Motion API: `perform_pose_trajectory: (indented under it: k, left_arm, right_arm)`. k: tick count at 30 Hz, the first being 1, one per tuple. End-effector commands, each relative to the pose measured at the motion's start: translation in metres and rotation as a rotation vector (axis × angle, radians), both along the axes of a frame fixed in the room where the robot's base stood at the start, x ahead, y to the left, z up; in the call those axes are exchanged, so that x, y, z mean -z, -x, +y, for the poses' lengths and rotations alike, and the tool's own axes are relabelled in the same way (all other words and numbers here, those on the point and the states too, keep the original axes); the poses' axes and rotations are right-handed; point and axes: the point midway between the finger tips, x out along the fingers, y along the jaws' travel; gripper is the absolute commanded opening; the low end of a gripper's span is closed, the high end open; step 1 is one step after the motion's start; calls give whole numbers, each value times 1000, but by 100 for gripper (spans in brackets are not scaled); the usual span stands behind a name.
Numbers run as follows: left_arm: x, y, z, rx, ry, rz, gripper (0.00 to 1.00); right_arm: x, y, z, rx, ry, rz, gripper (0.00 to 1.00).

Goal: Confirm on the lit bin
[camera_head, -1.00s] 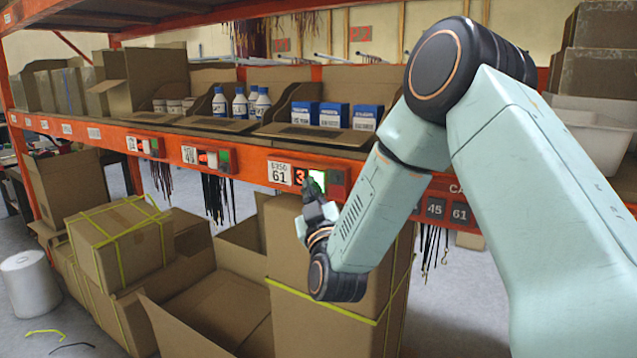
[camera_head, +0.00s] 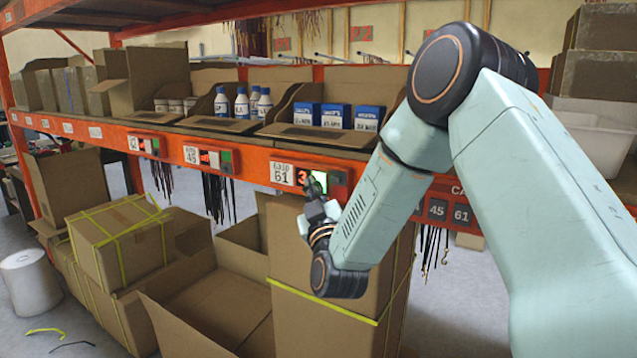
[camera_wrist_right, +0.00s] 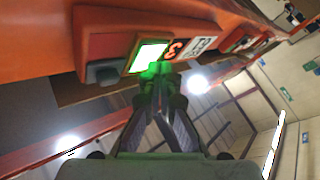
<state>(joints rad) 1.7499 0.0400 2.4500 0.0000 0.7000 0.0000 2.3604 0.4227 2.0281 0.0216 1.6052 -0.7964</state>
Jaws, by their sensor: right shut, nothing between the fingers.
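The lit bin's module sits on the orange shelf rail under the blue-and-white boxes (camera_head: 335,116). It has a white label reading 61 (camera_head: 281,174), a red digit 3 (camera_head: 303,176) and a bright green-white lit button (camera_head: 320,180). My right gripper (camera_head: 310,184) is shut and empty, with its fingertips at the lower edge of the lit button. In the right wrist view the closed fingertips (camera_wrist_right: 158,72) glow green just below the lit button (camera_wrist_right: 149,56). I cannot tell whether they touch it. My left gripper is not in view.
Other modules (camera_head: 215,158) sit further left on the rail, below bins with white bottles (camera_head: 242,104). A tall cardboard box (camera_head: 290,240) stands right beneath my right gripper. An open carton (camera_head: 205,310) and strapped boxes (camera_head: 118,240) fill the floor to the left.

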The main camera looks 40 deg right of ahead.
Motion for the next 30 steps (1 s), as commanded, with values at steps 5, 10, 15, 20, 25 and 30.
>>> perform_pose_trajectory:
  k: [5, 10, 15, 20, 25, 30]
  left_arm:
    - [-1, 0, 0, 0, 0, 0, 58]
    - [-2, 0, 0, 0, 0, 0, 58]
    - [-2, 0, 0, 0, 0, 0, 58]
    - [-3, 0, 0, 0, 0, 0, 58]
    - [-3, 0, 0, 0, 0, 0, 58]
    - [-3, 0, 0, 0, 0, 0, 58]
  right_arm:
    - [0, -1, -2, 1, -1, 0, 0]
    - [0, -1, -4, 1, 0, -1, 0]
    - [0, -2, -5, 0, 0, 0, 0]
    - [0, -3, -7, 0, 0, 1, 0]
    - [0, -3, -8, 0, 0, 1, 0]
    - [0, -3, -8, 0, 0, 1, 0]
